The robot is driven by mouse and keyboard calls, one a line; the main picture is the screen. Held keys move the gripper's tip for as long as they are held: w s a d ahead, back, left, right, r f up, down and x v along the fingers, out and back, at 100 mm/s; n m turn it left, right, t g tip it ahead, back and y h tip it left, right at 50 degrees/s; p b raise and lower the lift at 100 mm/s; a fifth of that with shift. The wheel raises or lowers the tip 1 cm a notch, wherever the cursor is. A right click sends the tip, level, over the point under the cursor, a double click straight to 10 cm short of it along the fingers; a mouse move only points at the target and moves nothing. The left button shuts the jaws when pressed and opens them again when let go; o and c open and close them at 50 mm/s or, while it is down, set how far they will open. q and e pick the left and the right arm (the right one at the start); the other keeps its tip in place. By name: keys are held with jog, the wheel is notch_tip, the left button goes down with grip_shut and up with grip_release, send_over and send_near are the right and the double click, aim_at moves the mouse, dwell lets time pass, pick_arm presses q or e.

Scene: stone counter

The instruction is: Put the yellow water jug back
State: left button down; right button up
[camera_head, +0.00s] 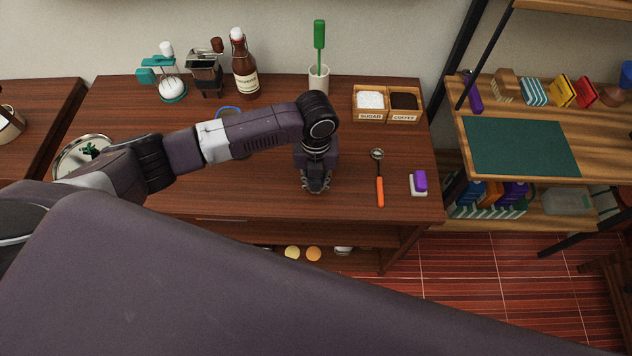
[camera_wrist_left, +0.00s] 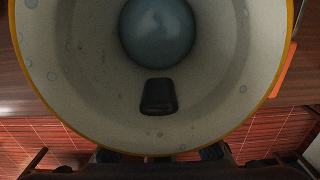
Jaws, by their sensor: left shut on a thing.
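My left gripper (camera_head: 316,185) points down over the front middle of the brown counter. In the left wrist view, its fingertips (camera_wrist_left: 160,156) are shut at the near edge of a round vessel with a yellow rim, which I take to be the yellow water jug (camera_wrist_left: 75,75). Its pale, speckled inside fills most of that view, with a grey-blue round area and a small dark patch in it. I cannot make out the jug in the head view. My right gripper is out of view.
An orange-handled scoop (camera_head: 379,185) and a purple-and-white block (camera_head: 419,182) lie right of my left gripper. Sugar and coffee boxes (camera_head: 387,103), a cup with a green utensil (camera_head: 318,78) and a brown bottle (camera_head: 243,65) stand behind. A shelf (camera_head: 600,145) stands right.

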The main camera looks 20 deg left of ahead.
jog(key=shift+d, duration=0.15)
pick_arm(q)
jog(key=c, duration=2.4)
grip_release()
jog(key=shift+f, duration=0.15)
jog(key=o, duration=0.6)
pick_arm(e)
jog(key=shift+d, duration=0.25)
pick_arm(q)
jog(key=r+b, duration=0.2)
jog(key=r, duration=0.9)
jog(key=shift+w+r, duration=0.15)
jog(key=shift+w, duration=0.05)
jog(key=shift+r+b, duration=0.3)
jog(key=shift+r, duration=0.25)
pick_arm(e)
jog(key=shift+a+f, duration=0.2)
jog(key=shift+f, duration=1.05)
pick_arm(q)
jog(key=shift+s+f, duration=0.1)
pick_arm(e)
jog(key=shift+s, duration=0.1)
